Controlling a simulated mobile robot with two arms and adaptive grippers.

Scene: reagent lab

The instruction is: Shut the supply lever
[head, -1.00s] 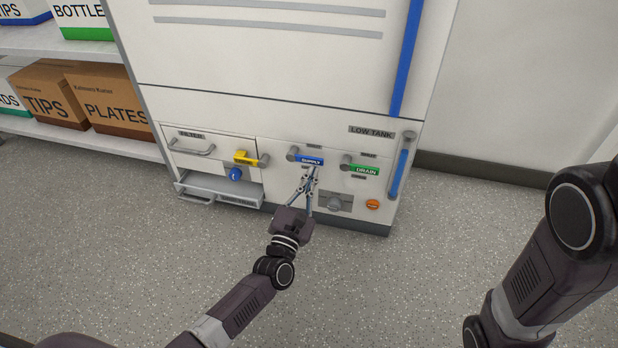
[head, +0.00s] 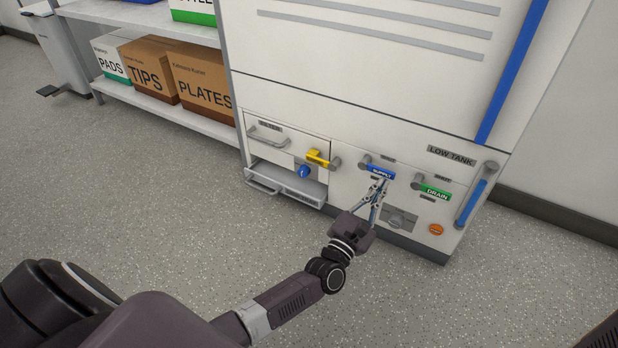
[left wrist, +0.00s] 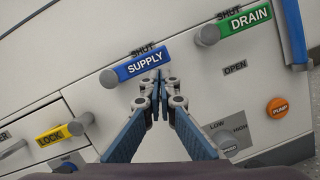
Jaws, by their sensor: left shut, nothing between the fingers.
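The blue supply lever (head: 380,172) is on the lower front panel of the white cabinet (head: 350,85). Its handle lies nearly sideways, running right from a grey pivot. It also shows in the left wrist view (left wrist: 145,65), with a "SHUT" label along its upper side. My left gripper (head: 382,183) is shut and empty, its fingertips at the lower edge of the lever; the left wrist view shows the tips (left wrist: 158,76) just below the word SUPPLY. I cannot tell whether they touch it. My right gripper is not in view.
The green drain lever (head: 433,192) is to the right, the yellow lock lever (head: 318,158) to the left. A grey knob (head: 398,219) and orange pump button (head: 436,229) sit below. An open drawer (head: 290,183) juts out at left. The floor in front is clear.

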